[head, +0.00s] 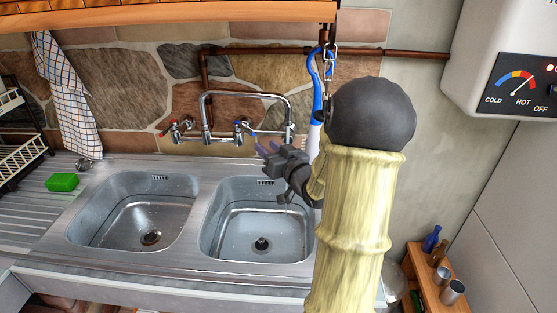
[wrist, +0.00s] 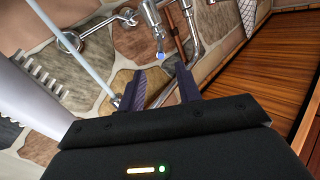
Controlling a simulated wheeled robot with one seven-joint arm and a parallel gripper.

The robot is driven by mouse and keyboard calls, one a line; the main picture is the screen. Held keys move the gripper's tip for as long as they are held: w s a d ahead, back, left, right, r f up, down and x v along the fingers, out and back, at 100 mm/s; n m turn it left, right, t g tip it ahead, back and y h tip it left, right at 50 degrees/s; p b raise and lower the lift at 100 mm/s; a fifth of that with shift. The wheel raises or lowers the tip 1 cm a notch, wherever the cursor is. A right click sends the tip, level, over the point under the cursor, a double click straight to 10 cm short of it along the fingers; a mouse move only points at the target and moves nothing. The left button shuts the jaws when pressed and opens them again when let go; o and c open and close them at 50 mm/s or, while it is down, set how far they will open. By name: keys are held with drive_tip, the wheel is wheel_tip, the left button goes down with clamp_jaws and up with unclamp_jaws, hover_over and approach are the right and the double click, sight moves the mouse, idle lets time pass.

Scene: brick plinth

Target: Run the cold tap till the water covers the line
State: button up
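The cold tap (head: 240,127), with a blue-marked handle, is on the chrome wall mixer (head: 203,138), right of the red-marked tap (head: 173,128). My gripper (head: 266,147) is just right of and below the cold tap. In the wrist view its two dark fingers (wrist: 159,70) are apart with nothing between them, and the blue tap end (wrist: 160,57) lies just beyond their tips. I see no contact. The right basin (head: 217,225) has a dark fitting at its bottom. I cannot make out a line or a water level in it, nor a running stream.
The left basin (head: 90,224) is beside it. A green sponge (head: 62,182) lies on the drainer, and a checked towel (head: 63,95) hangs above. A chain and blue-handled brush (head: 316,75) hang close behind my arm. A heater (head: 520,60) is at upper right.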

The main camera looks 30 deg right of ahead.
drive_tip(key=s, duration=0.4)
drive_tip(key=shift+s, duration=0.25)
